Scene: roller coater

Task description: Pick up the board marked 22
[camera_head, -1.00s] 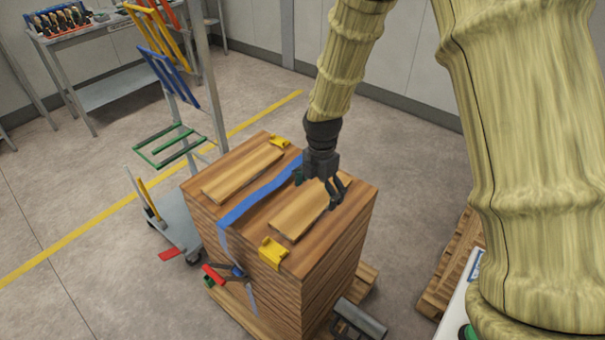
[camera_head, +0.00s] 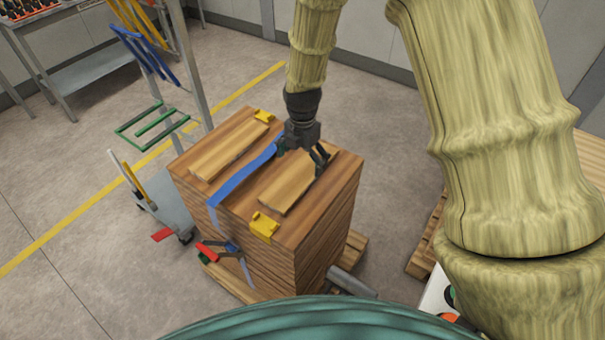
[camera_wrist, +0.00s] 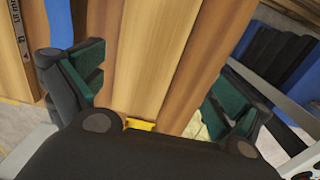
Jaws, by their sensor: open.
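Two light wooden boards lie on top of a strapped timber stack (camera_head: 322,200), a left board (camera_head: 225,152) and a right board (camera_head: 284,192). I cannot read a 22 on either one. My gripper (camera_head: 302,157) is open at the far end of the right board, pointing down. In the wrist view its green-padded fingers (camera_wrist: 158,78) stand apart, on either side of a board (camera_wrist: 160,45) that runs between them. I cannot tell whether the fingers touch it. The gripper hides part of the board's far end in the head view.
A blue strap (camera_head: 236,184) runs between the boards. Yellow corner pieces (camera_head: 264,227) sit on the stack's edges. A red-handled tool (camera_head: 208,251) is at its front side. A trolley (camera_head: 165,214) and rack stand left. Open floor lies behind the stack.

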